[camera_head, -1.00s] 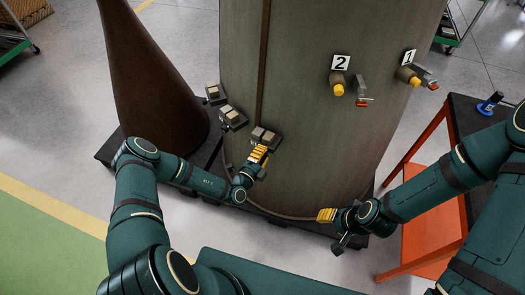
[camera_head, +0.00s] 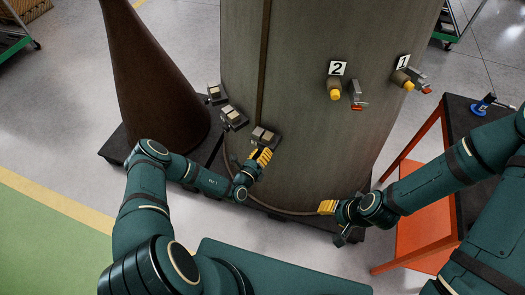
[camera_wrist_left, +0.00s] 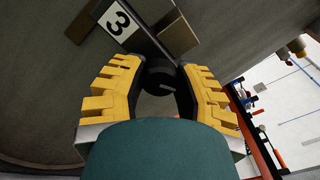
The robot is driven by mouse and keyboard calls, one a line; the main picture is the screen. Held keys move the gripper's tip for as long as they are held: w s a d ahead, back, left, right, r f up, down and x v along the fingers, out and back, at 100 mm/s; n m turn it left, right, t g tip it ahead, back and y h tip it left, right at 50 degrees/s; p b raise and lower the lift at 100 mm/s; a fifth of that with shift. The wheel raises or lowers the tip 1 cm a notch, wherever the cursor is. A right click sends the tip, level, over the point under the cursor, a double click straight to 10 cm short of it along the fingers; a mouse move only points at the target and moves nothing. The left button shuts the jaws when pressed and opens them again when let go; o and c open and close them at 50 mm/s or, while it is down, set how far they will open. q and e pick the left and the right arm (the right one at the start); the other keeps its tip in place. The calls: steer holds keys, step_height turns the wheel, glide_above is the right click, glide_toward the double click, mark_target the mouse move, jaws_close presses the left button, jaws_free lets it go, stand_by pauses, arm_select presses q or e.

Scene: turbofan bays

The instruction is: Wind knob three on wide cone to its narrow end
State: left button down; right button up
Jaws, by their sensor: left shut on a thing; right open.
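The wide grey-brown cone (camera_head: 310,130) stands upright in the middle of the head view. A dark fixture with tan blocks (camera_head: 266,134) sits low on its side, just above my left gripper (camera_head: 261,158). In the left wrist view, a white plate marked 3 (camera_wrist_left: 118,22) sits on this fixture. A round black knob (camera_wrist_left: 163,84) with a pale mark lies between the yellow fingers of my left gripper (camera_wrist_left: 162,90), which is shut on it. My right gripper (camera_head: 328,207) is open and empty near the cone's lower right. The left hand partly hides the knob in the head view.
Two similar fixtures (camera_head: 233,117) sit further left on the cone. Plates 2 (camera_head: 337,68) and 1 (camera_head: 403,61) mark valves with yellow ends and red-tipped levers. A slimmer brown cone (camera_head: 155,80) stands left. An orange-framed black table (camera_head: 480,140) stands right.

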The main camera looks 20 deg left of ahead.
arm_select(q)
steer(key=m+p, duration=0.1)
steer(key=m, duration=0.1)
steer(key=shift+r+m, duration=0.1)
steer(key=shift+m, duration=0.3)
steer(key=shift+m+p, duration=0.35)
steer(key=shift+m, duration=1.05)
steer(key=shift+w, duration=0.1)
steer(key=c, duration=0.6)
jaws_free()
steer(key=v, duration=1.2)
